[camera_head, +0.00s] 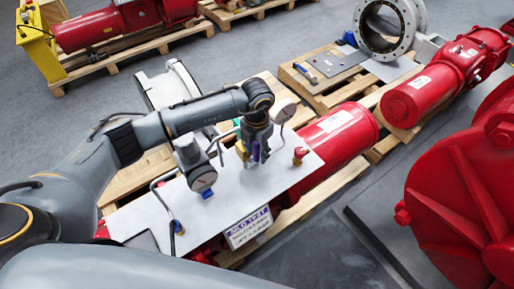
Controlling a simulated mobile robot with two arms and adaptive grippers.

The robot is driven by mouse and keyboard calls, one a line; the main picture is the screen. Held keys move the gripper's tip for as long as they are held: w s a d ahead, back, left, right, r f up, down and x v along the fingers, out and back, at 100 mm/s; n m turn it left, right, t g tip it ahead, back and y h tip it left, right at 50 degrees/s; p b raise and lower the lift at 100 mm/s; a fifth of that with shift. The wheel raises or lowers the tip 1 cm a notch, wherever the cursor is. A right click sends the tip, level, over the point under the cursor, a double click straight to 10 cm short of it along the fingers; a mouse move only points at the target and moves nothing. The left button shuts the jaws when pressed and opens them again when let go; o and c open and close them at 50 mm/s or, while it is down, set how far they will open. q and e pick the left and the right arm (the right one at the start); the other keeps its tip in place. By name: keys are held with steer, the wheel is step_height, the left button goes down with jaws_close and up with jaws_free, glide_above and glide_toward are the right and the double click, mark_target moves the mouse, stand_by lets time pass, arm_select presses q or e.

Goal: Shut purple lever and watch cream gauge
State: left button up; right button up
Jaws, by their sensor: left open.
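My left arm reaches in from the left over a pale panel (222,214) mounted on a red actuator. My left gripper (256,152) points down above the panel's far part and is open. A small purple part, likely the purple lever (257,151), shows at its fingers; I cannot tell whether they touch it. A round gauge with a pale, creamy face (285,111) stands just right of the gripper. Another round gauge (202,178) stands on the left part of the panel; its dial is too small to read. My right gripper is not in view.
A yellow valve part (241,150) and a red-topped fitting (299,154) stand close to the gripper. Bent metal tubes rise from the panel's left side (165,205). A red cylinder (340,135) lies beyond. A large red housing (465,190) fills the right side.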

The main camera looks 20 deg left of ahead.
arm_select(q)
steer(key=shift+f, duration=0.2)
steer(key=shift+c, duration=0.3)
jaws_close()
steer(key=shift+a, duration=0.1)
